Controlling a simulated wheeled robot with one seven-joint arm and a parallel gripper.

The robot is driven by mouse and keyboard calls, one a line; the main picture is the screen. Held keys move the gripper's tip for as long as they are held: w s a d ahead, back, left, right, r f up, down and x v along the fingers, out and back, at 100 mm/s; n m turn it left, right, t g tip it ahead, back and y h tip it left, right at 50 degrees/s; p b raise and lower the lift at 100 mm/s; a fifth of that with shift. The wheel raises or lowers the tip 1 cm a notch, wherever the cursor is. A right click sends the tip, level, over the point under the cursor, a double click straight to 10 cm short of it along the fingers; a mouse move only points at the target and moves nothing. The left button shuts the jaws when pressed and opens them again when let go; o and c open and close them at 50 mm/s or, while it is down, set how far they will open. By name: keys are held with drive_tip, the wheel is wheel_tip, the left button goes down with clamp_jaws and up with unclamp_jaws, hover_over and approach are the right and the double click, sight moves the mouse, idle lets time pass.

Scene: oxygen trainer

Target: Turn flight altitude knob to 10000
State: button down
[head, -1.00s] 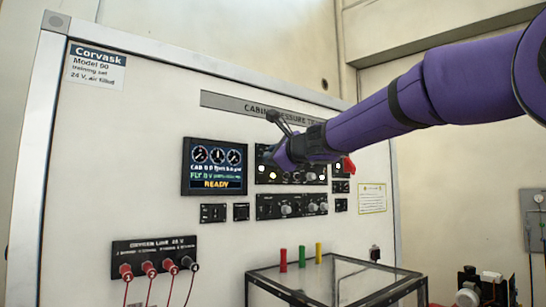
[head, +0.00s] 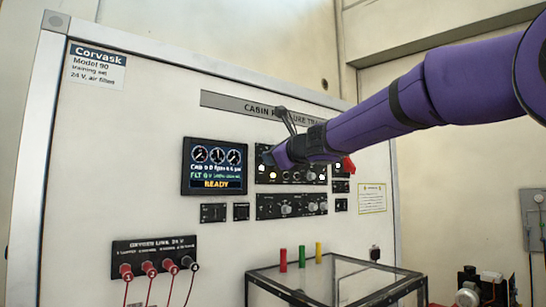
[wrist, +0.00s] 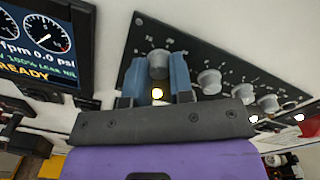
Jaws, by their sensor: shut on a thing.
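The upper black control panel (head: 290,178) is on the white trainer board, right of the display. In the wrist view its leftmost grey knob (wrist: 158,63) sits between the two blue fingers of my gripper (wrist: 157,80), which is shut on it. The same gripper reaches the panel in the head view (head: 268,158), and my arm hides part of the panel. The display (head: 214,167) shows dials, a green FLT line and READY in yellow. The altitude figures are too blurred to read. The panel's markings are too small to read.
More knobs (wrist: 209,81) stand to the right on the same panel, with a lit lamp (wrist: 157,93) below the gripped knob. A lower panel (head: 291,206) has more knobs. A red switch (head: 347,165) is at right. A glass case (head: 335,280) stands below.

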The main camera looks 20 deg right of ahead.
drive_tip(key=c, duration=1.3)
unclamp_jaws()
drive_tip(key=shift+s, duration=0.1)
drive_tip(key=v, duration=1)
drive_tip(key=shift+s+d, duration=0.15)
drive_tip(key=shift+s, duration=0.1)
drive_tip(key=shift+f, duration=0.1)
drive_tip(key=s+a+f+n+g, duration=0.3)
drive_tip(key=s+f+n+g, duration=0.4)
drive_tip(key=s+f+n, duration=0.9)
drive_tip(key=s+d+f+n+g+h, duration=0.1)
drive_tip(key=s+d+f+n+h, duration=0.1)
drive_tip(key=s+f+n, duration=0.1)
drive_tip(key=s+d+f+n+g+h, duration=0.2)
drive_tip(key=s+f+n, duration=0.1)
drive_tip(key=s+f, duration=0.2)
drive_tip(key=s+d+f+n+g+h, duration=0.1)
drive_tip(key=s+d+f+n, duration=0.1)
drive_tip(key=f, duration=0.5)
drive_tip(key=shift+s+d+f+n+g+h, duration=0.1)
drive_tip(key=shift+s+n+g+h, duration=0.1)
drive_tip(key=shift+s+n, duration=0.25)
drive_tip(key=shift+s+d+f+n+g+h, duration=0.15)
drive_tip(key=shift+s+n+h, duration=0.1)
drive_tip(key=shift+s, duration=0.25)
